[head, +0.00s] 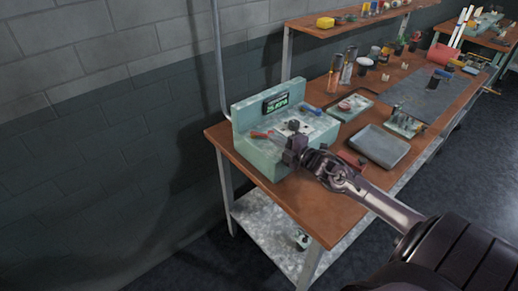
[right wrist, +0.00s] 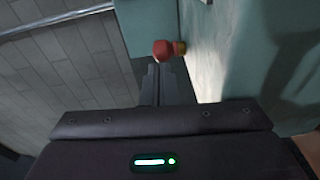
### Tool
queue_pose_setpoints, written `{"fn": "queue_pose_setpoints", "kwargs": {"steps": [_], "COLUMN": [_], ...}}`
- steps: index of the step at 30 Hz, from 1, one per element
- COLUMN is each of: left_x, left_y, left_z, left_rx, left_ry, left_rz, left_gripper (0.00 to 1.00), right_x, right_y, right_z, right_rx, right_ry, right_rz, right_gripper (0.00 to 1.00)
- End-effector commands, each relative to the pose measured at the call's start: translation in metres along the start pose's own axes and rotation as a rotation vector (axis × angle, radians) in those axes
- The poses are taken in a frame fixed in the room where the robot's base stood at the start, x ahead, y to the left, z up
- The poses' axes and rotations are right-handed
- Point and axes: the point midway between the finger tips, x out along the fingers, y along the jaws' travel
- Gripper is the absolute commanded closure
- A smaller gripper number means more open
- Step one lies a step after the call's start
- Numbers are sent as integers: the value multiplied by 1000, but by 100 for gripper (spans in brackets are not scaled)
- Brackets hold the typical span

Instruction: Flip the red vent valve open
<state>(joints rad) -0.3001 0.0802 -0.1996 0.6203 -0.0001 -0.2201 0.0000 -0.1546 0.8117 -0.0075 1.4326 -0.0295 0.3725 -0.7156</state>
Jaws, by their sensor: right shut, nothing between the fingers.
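The red vent valve handle (head: 261,134) lies on top of the pale green box (head: 262,157), near its left side, in the head view. In the right wrist view the rounded red end of the handle (right wrist: 163,49) shows just beyond my fingertips, with a small brass-coloured part beside it. My left gripper is out of view.
On the wooden bench (head: 318,210) stand a grey tray (head: 380,146), a small rack (head: 403,123) and several bottles. A brick wall is at the left.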

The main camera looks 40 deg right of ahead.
Motion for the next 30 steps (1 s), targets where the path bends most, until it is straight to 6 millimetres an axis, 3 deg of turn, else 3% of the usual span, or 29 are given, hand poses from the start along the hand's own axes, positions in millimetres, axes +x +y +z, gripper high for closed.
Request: {"fn": "queue_pose_setpoints", "kwargs": {"steps": [19,23,30], "left_x": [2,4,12], "left_y": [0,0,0], "left_z": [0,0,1], "left_rx": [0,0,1], "left_ry": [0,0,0], "left_rz": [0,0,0], "left_gripper": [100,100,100], "right_x": [0,-1,-2], "right_y": [7,27,84], "right_z": [1,-1,-6], "right_rx": [-2,-5,-6], "right_ry": [0,3,2], "right_rz": [0,1,0], "right_gripper": [100,100,100]}}
